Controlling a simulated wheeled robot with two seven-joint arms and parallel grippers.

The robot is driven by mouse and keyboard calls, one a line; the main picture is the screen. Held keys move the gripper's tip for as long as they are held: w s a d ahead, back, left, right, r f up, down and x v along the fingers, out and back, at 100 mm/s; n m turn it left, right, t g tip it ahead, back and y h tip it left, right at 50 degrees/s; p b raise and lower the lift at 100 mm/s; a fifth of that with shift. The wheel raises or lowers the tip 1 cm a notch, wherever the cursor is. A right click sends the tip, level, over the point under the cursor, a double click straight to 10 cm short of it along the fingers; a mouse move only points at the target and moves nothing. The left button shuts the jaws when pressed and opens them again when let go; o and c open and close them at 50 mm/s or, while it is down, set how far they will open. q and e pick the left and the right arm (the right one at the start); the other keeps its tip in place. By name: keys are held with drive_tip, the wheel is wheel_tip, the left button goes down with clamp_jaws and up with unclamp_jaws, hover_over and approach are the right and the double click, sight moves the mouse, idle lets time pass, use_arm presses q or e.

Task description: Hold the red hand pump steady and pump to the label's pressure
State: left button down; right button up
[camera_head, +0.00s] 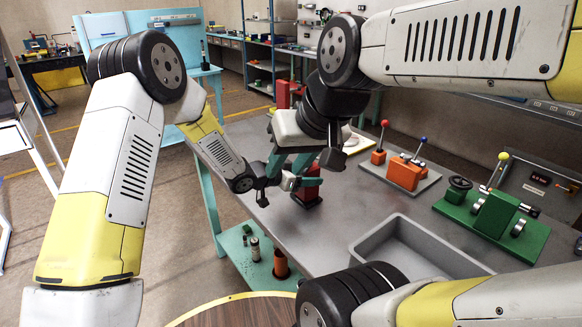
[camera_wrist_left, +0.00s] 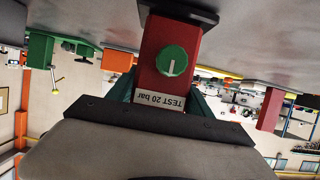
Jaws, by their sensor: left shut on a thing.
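The red hand pump (camera_head: 309,186) stands on the grey workbench, partly hidden by my grippers in the head view. In the left wrist view the red pump body (camera_wrist_left: 152,48) carries a green round knob (camera_wrist_left: 172,60) with a white line, and a label (camera_wrist_left: 160,100) reading "TEST 20 bar", upside down. My left gripper (camera_head: 290,183) is shut on the pump, its teal fingers on either side of the body. My right gripper (camera_head: 287,168) comes down from above, just over the left gripper and the pump. Its teal fingers overlap there, so its opening and any grip are unclear.
A grey tray (camera_head: 375,243) lies on the bench (camera_head: 290,235) in front of the pump. To the right stand a red-knobbed lever block (camera_head: 378,156), an orange block with a blue-knobbed lever (camera_head: 403,174) and a green fixture (camera_head: 493,215). A lower shelf holds small cylinders (camera_head: 281,263).

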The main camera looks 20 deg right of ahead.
idle(3.3)
drive_tip(key=c, duration=0.3)
drive_tip(key=shift+w+d+r+n, duration=0.1)
drive_tip(key=shift+w+r+n, duration=0.1)
drive_tip(key=shift+n, duration=0.1)
drive_tip(key=c, duration=0.4)
drive_tip(key=w+d+r+n+g+h, duration=0.1)
drive_tip(key=w+d+n, duration=0.1)
drive_tip(key=w+n, duration=0.1)
drive_tip(key=w+d+r+n+g+h, duration=0.1)
drive_tip(key=w+d+n, duration=0.1)
drive_tip(key=n, duration=0.2)
drive_tip(key=w+d+r+n+g, duration=0.2)
drive_tip(key=w+n, duration=0.1)
drive_tip(key=n, duration=0.1)
drive_tip(key=shift+w+d+h, duration=0.1)
drive_tip(key=shift+w+h, duration=0.25)
drive_tip(key=shift+h, duration=0.05)
clamp_jaws()
drive_tip(key=w+d+n+g+h, duration=0.2)
drive_tip(key=w+d+n, duration=0.4)
drive_tip(key=n, duration=0.3)
drive_tip(key=shift+w+d+r+n+g, duration=0.3)
drive_tip(key=shift+w+d+n+g, duration=0.1)
drive_tip(key=shift+w+g, duration=0.4)
